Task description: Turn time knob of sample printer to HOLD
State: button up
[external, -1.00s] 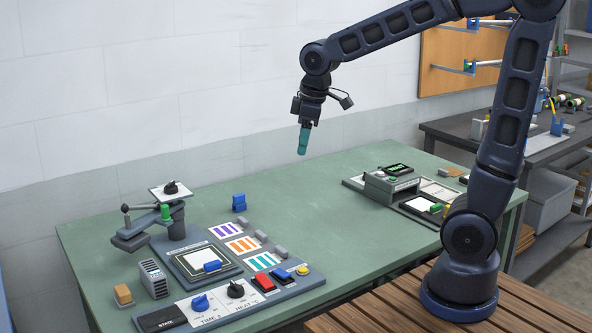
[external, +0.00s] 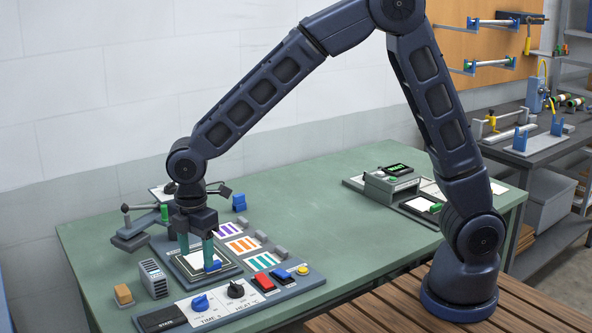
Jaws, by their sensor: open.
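The sample printer's control panel (external: 222,316) lies at the front left of the green table. On it, the blue time knob (external: 201,303) sits above the TIME label, left of the black heat knob (external: 236,289). My gripper (external: 198,264) points down with its teal fingers apart and empty. It is over the framed white plate just behind the panel, above and behind the blue knob and not touching it. The knob's exact pointer setting is too small to read.
A lever press arm (external: 139,232) stands just left of my gripper. A grey finned block (external: 153,279) and a small orange-topped block (external: 123,295) are left of the panel. Red and blue keys (external: 264,282) lie right of the knobs. The table's middle (external: 310,215) is clear.

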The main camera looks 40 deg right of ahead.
aim_at(199, 297)
jog(key=f, duration=0.7)
jog(key=a+f, duration=0.1)
jog(key=f, duration=0.3)
jog(key=shift+s+f, duration=0.25)
jog(key=shift+s, duration=0.05)
jog(key=shift+c, duration=0.5)
jog(key=c, duration=0.9)
